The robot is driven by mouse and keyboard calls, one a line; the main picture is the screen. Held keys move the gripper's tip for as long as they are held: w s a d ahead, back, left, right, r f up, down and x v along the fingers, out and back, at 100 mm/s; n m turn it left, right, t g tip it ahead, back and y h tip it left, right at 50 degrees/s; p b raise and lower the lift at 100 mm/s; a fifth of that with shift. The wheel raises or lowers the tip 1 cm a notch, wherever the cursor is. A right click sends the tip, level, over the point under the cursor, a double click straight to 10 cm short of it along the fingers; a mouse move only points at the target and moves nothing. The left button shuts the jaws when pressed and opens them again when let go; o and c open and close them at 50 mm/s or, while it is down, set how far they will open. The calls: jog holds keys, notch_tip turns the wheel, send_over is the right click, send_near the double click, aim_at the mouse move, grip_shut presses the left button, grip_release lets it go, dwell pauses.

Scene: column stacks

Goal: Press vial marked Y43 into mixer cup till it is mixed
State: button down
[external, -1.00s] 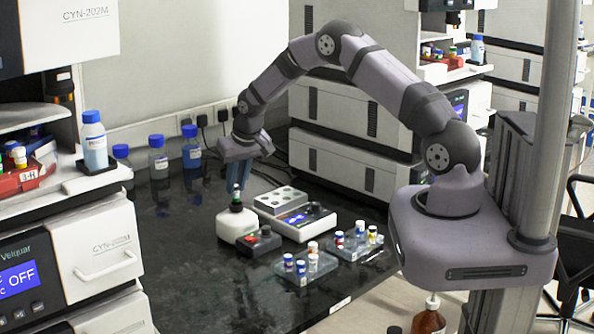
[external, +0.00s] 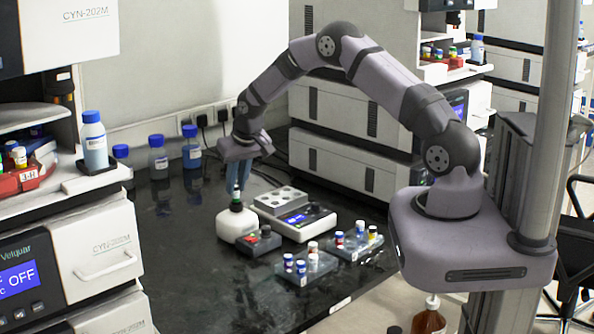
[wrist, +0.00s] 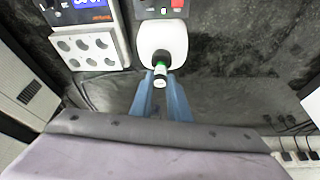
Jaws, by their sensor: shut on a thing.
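The mixer (external: 231,225) is a rounded white body with a dark cup (external: 236,207) on top. It also shows in the wrist view (wrist: 152,36). My gripper (external: 238,185) points down above the cup and is shut on a small vial (external: 237,192). In the wrist view, the vial (wrist: 159,82) shows its pale end between the blue fingertips, with green beside it over the mixer. The vial looks upright and in line with the cup. I cannot tell whether it touches the cup, and its marking is not readable.
A small dark box (external: 259,243) with a red part sits beside the mixer. Behind it is a device with a lit display (external: 297,218) and a grey block with holes (external: 281,200). Two clear racks (external: 305,277) (external: 355,253) hold capped vials. Blue-capped bottles (external: 158,160) stand at the back left.

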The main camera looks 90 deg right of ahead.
aim_at(237, 187)
jog(key=shift+f+b, duration=1.1)
jog(key=shift+f, duration=0.1)
dwell(3.2)
jog(key=shift+r+p, duration=1.8)
jog(key=shift+r, duration=1.25)
